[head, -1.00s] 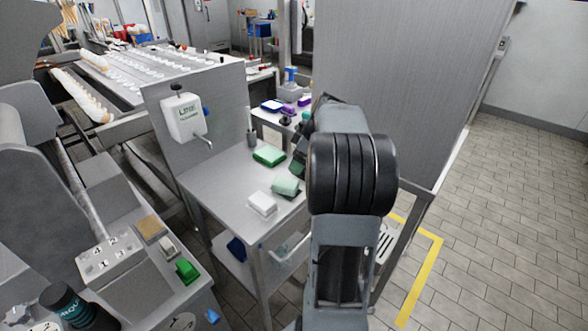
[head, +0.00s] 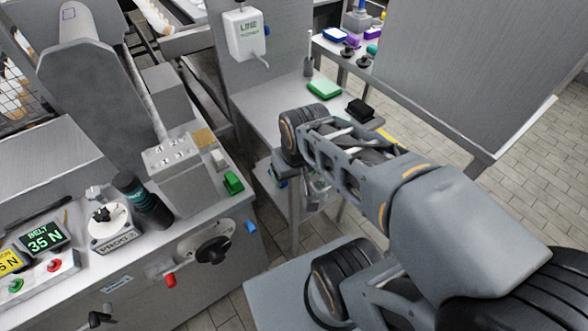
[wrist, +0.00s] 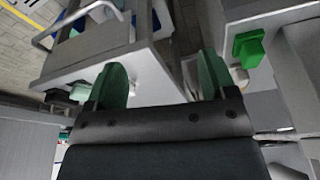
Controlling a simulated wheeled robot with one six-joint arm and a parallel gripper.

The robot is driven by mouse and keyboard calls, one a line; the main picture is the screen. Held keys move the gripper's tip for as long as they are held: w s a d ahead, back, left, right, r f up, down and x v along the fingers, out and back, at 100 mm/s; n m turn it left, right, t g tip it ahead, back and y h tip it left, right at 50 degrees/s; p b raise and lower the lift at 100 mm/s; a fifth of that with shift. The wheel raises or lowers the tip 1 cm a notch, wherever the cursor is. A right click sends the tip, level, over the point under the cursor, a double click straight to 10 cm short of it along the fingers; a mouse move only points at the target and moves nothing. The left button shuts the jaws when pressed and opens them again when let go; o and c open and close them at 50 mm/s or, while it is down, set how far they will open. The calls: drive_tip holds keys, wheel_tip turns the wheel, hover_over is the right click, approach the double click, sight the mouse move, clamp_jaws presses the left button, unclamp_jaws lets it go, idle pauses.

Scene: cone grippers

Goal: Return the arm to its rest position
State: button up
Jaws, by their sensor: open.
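My gripper (wrist: 160,78) is open in the wrist view, with its two green fingers apart and nothing between them. In the head view my arm reaches from the lower right towards the middle, bent, with a black-ringed joint near the small steel table (head: 262,100). My gripper's fingers cannot be made out clearly there. The arm covers part of that table's front right.
A machine with a control box (head: 185,165), green block (head: 233,183) and knobs stands at left. A tall steel panel (head: 465,60) stands at right; open tiled floor lies beyond.

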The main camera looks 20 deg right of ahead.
wheel_tip(320, 180, up, 13)
drive_tip(key=p, duration=1.2)
drive_tip(key=shift+s+a+t, duration=0.15)
drive_tip(key=shift+a+t, duration=0.05)
drive_tip(key=shift+t, duration=0.1)
